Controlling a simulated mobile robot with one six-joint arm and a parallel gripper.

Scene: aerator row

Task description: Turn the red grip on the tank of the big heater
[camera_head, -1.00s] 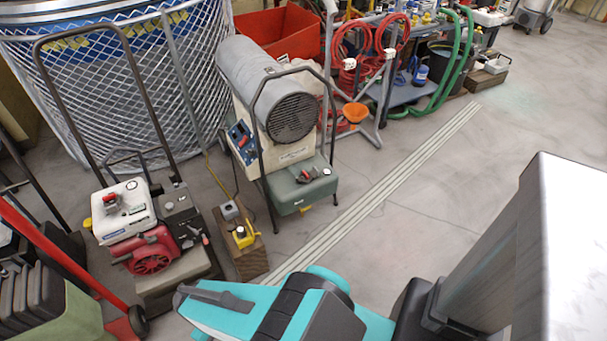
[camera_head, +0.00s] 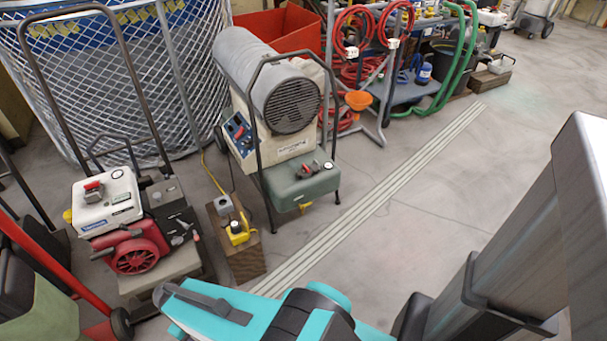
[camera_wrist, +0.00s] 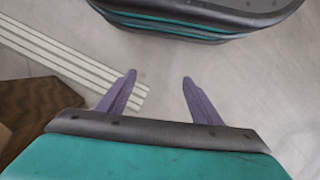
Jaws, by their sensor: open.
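The big heater has a grey barrel (camera_head: 262,75) on a cream body and a green tank (camera_head: 300,186) at its foot. A small grip with red on it (camera_head: 316,165) sits on top of the tank, beside a dark cap. It is small in this view and its exact angle is hard to read. My gripper (camera_wrist: 159,79) shows in the wrist view with two purple fingers apart and nothing between them, above bare floor. The heater is not in the wrist view. In the head view only my teal arm shows low in the picture, apart from the heater.
A red and white engine machine (camera_head: 133,255) stands left, with its own red grip (camera_head: 93,189) on a white tank. A wooden block (camera_head: 243,262) with a yellow device (camera_head: 237,233) lies between. A black frame bar (camera_head: 334,115) rises beside the heater.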

